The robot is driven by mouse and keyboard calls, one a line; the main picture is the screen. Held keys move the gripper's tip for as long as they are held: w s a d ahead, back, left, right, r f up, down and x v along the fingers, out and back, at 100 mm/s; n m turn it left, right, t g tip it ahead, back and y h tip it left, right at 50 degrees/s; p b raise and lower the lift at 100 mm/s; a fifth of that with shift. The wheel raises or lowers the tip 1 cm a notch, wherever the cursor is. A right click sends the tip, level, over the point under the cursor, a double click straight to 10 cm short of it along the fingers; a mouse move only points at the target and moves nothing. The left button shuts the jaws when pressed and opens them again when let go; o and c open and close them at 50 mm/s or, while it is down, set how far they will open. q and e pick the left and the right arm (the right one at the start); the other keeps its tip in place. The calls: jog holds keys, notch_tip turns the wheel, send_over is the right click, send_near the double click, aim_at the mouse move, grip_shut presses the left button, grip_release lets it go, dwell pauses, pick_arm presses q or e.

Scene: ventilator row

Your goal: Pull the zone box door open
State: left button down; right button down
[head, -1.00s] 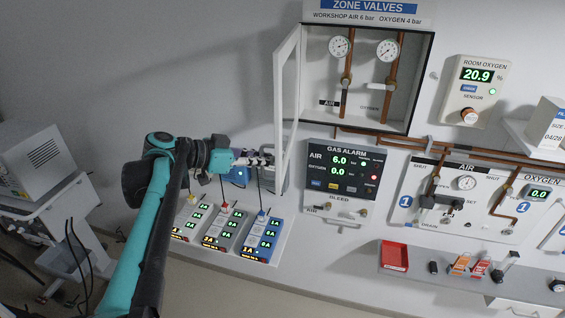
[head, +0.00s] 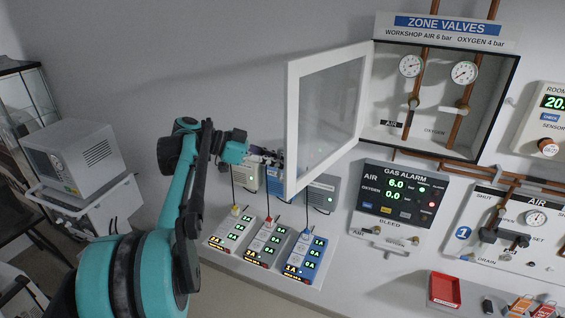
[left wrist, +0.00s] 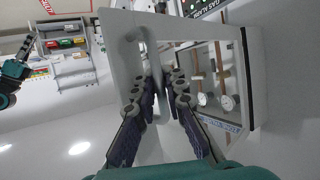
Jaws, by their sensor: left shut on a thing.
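The zone box (head: 487,65) is on the wall at the upper right in the head view. Its white-framed glass door (head: 330,110) stands swung open to the left, hinged at the box's left edge. My left gripper (head: 270,160) is at the door's free left edge, partly hidden behind the frame. In the left wrist view my left gripper (left wrist: 161,85) is shut on the pale door handle (left wrist: 153,68), with the door (left wrist: 122,55) around it. A teal and dark arm part (left wrist: 14,75), likely my right arm, shows at the left edge; its jaws are unclear.
Gauges and copper pipes (head: 414,105) are inside the box. The gas alarm panel (head: 398,204) is below it. Several pump units (head: 268,245) stand below the door. A red tray (head: 444,290) is at lower right. A grey machine (head: 75,155) stands at left.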

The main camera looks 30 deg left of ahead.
pick_arm(q)
jog(key=shift+s+f, duration=0.1)
jog(key=shift+f, duration=0.05)
jog(key=c, duration=1.7)
grip_release()
jog(key=shift+o, duration=0.4)
jog(key=shift+s+a, duration=0.2)
jog(key=shift+a+r, duration=0.1)
jog(key=shift+r, duration=0.1)
jog(key=v, duration=1.2)
